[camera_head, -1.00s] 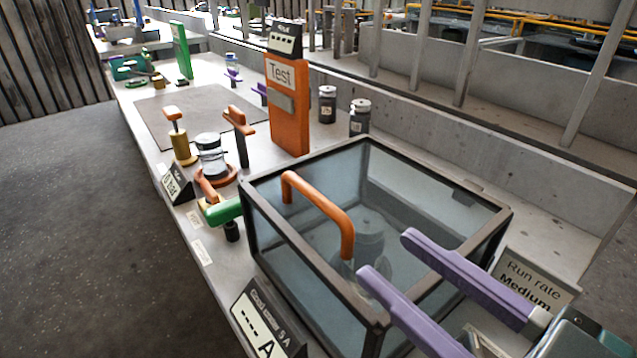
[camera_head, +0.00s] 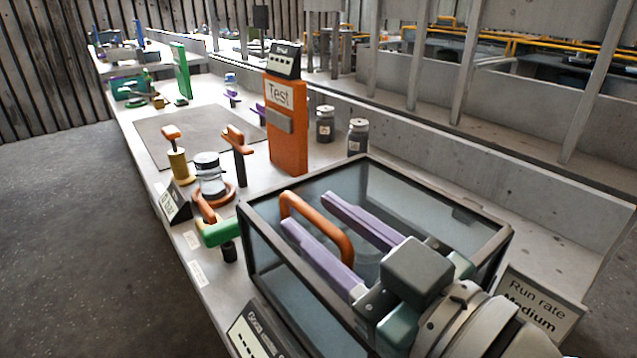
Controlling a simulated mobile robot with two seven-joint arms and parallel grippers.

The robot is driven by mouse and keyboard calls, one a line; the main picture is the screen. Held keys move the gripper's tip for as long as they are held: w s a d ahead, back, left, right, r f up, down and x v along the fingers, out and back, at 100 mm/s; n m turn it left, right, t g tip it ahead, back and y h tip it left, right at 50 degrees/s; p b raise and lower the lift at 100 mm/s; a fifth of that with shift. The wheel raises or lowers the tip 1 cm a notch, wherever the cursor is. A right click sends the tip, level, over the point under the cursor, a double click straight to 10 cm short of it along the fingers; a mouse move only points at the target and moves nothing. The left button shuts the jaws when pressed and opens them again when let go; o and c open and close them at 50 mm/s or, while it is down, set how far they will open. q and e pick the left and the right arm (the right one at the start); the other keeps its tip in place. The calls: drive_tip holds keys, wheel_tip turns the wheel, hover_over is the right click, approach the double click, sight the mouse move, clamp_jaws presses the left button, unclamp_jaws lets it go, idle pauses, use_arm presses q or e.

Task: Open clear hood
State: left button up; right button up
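The clear hood (camera_head: 262,262) is a dark-framed box with see-through panels at the near end of the bench. It looks closed. An orange handle (camera_head: 318,222) arches over its top. My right gripper (camera_head: 306,208) reaches in from the lower right above the hood. Its two long purple fingers are apart, one on each side of the handle in the picture, and I cannot tell whether either touches it. A dim rounded shape shows through the panels. My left gripper is not in view.
A green-handled lever (camera_head: 222,232) stands left of the hood. Behind it are an orange Test panel (camera_head: 287,125), an orange lever (camera_head: 238,150) and two dark jars (camera_head: 325,124). A "Run rate Medium" sign (camera_head: 535,305) stands at right. Bare floor lies at left.

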clamp_jaws()
idle(1.2)
